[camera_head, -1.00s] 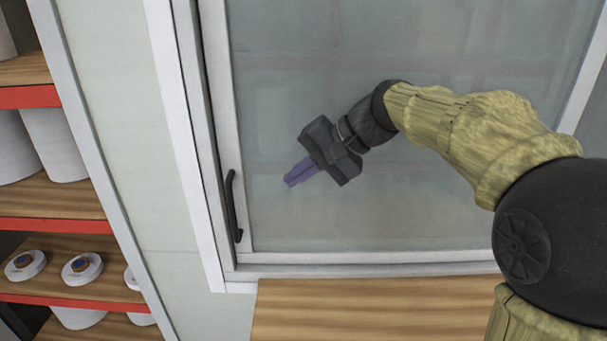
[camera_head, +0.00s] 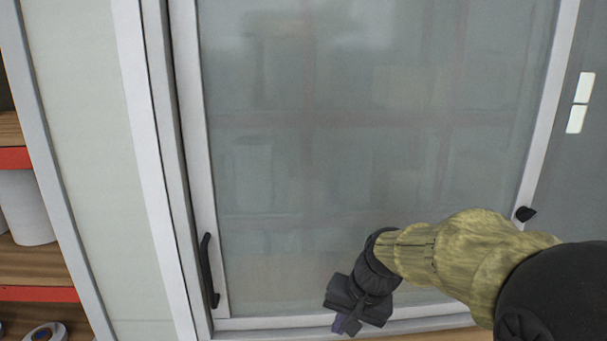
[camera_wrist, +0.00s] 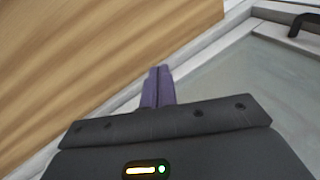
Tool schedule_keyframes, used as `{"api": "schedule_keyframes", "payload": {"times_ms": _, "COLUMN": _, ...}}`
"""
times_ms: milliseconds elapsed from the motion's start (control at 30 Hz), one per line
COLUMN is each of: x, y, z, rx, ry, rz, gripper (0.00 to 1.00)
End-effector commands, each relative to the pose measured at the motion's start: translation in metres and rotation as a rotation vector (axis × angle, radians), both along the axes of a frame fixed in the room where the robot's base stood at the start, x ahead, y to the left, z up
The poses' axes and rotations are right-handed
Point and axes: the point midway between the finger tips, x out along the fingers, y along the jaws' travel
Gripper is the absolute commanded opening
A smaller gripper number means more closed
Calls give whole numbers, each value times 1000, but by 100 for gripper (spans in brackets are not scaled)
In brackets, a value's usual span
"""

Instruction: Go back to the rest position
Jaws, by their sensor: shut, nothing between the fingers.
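My gripper (camera_head: 345,326) is low in the head view, in front of the bottom edge of a framed glass panel (camera_head: 330,150). It points down, and its purple fingers are mostly hidden behind its dark body there. In the wrist view the purple fingers of my gripper (camera_wrist: 158,78) lie side by side, shut with nothing between them. Beyond them are the pale frame and a striped wooden surface (camera_wrist: 90,60).
A black handle (camera_head: 208,270) sits on the panel's left frame. It also shows at top right in the wrist view (camera_wrist: 305,22). Shelves with red edges (camera_head: 38,294) and white spools (camera_head: 28,207) stand at left.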

Motion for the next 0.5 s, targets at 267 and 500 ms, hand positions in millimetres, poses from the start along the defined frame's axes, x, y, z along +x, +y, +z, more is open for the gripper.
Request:
{"api": "schedule_keyframes", "payload": {"times_ms": 267, "x": -73, "y": -68, "z": -80, "rx": -272, "ry": -36, "rz": 104, "gripper": 0}}
{"api": "schedule_keyframes", "payload": {"times_ms": 500, "x": -99, "y": -82, "z": -100, "rx": -337, "ry": -58, "rz": 171, "gripper": 0}}
